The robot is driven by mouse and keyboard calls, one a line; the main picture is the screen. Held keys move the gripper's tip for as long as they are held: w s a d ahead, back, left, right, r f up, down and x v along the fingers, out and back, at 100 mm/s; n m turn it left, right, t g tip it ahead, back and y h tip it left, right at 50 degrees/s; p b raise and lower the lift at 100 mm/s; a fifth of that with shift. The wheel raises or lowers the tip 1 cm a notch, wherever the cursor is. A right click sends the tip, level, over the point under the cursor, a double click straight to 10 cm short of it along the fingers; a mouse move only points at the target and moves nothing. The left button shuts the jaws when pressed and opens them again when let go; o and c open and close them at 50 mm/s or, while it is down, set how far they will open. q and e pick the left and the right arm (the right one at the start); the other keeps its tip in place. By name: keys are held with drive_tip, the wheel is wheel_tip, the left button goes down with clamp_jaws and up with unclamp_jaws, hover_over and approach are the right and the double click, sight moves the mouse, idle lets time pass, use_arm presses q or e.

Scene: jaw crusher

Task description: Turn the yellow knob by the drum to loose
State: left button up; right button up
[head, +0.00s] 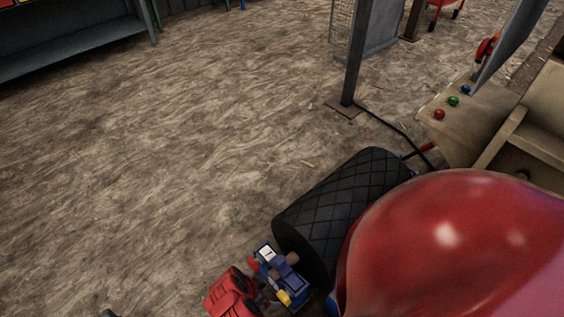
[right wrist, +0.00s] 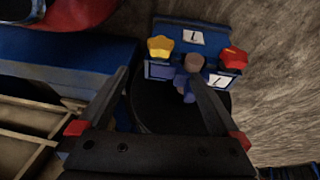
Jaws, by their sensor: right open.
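The yellow knob (head: 284,297) sits on a small blue bracket (head: 297,284) at the near end of the black drum (head: 345,200). In the right wrist view the yellow knob (right wrist: 160,46) is at the bracket's upper left. A red knob (right wrist: 235,57) is at its right, and a brown-tipped peg (right wrist: 193,62) stands between them. White labels lie beside the knobs. My right gripper (right wrist: 160,78) is open and empty, its fingertips spread just short of the bracket, with no contact visible. My left gripper is not in view.
A large red rounded shape fills the lower right of the head view. Behind the drum are a beige frame with colored buttons (head: 452,101) and a dark post (head: 368,55). A shelf (head: 90,35) stands at the far left. The floor between is clear.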

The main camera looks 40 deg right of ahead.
drive_tip(key=b+x, duration=0.4)
drive_tip(key=x, duration=1.1)
drive_tip(key=shift+f, duration=0.15)
drive_tip(key=c, duration=1.4)
drive_tip(key=shift+w, duration=0.1)
